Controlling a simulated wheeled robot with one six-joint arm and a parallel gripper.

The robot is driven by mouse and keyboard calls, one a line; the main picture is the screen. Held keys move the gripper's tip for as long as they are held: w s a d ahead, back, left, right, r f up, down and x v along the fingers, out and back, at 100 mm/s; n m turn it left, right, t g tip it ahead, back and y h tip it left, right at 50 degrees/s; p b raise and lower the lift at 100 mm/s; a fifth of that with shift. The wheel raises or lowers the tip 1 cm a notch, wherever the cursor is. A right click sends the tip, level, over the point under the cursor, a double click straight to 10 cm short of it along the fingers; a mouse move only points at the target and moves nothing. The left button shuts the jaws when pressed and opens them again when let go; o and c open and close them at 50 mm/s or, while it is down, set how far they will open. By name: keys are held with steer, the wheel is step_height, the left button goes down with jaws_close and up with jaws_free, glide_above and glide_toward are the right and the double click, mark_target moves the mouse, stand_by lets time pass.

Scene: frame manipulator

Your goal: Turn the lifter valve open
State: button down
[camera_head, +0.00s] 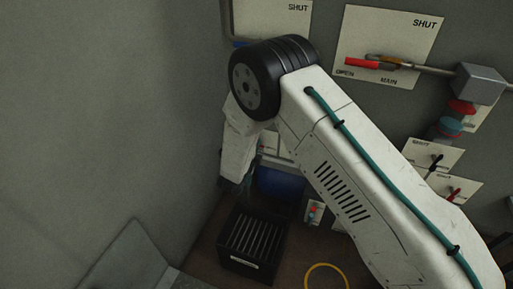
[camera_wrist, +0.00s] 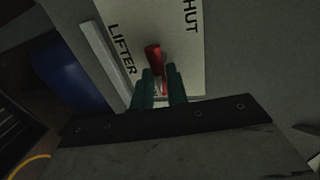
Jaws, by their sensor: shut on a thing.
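The lifter valve's pale plate (camera_wrist: 180,20) shows in the wrist view, with the words LIFTER at its left and SHUT at its upper right. Its red handle (camera_wrist: 153,56) lies over the plate between the two green fingers of my gripper (camera_wrist: 159,72). The gripper is shut on the handle, whose far end sticks out past the fingertips. The handle's pivot is hard to make out. In the head view my arm covers most of the lifter valve, and the gripper is a dark shape low at the left wall.
A blue rounded object (camera_head: 281,182) is close to the gripper. A black slatted box (camera_head: 252,243) and a yellow ring (camera_head: 326,276) lie below. The MAIN valve's plate (camera_head: 400,35), a pipe with a grey block (camera_head: 480,83) and smaller valve plates (camera_head: 432,156) are at the right.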

steer(key=shift+f, duration=0.1)
steer(key=c, duration=1.4)
jaws_free()
steer(key=shift+s, duration=0.1)
steer(key=v, duration=0.8)
